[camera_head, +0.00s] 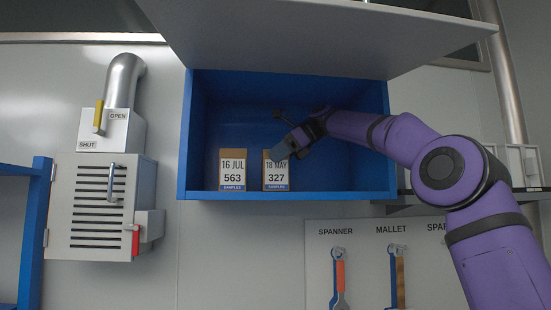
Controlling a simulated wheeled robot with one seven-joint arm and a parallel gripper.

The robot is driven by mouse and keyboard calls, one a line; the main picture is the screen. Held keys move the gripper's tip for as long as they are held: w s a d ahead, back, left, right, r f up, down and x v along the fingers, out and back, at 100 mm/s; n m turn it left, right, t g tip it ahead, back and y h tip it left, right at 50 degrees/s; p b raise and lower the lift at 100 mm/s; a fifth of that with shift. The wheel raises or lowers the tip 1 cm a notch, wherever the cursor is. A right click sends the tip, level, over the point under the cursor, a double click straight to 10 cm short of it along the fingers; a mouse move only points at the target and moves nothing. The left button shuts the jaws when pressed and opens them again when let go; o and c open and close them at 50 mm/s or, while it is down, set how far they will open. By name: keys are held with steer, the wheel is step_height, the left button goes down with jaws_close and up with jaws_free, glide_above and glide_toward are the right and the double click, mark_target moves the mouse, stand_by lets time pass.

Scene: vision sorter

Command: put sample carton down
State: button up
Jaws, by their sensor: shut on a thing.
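A second sample carton (232,172), marked "16 JUL 563", stands upright to the left, with a small gap between the two.
The cabinet's raised grey door (320,40) hangs above my arm. The cabinet floor is clear at the left end. Below hang a spanner (340,280) and a mallet (398,278) on a board. A vent box (97,205) is on the left wall.

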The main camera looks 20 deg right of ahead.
stand_by(0.3)
steer(key=o, duration=1.1)
steer(key=shift+f, duration=0.15)
steer(key=shift+c, duration=0.2)
steer(key=v, duration=0.7)
steer(key=shift+r, duration=0.25)
steer(key=shift+d, duration=0.1)
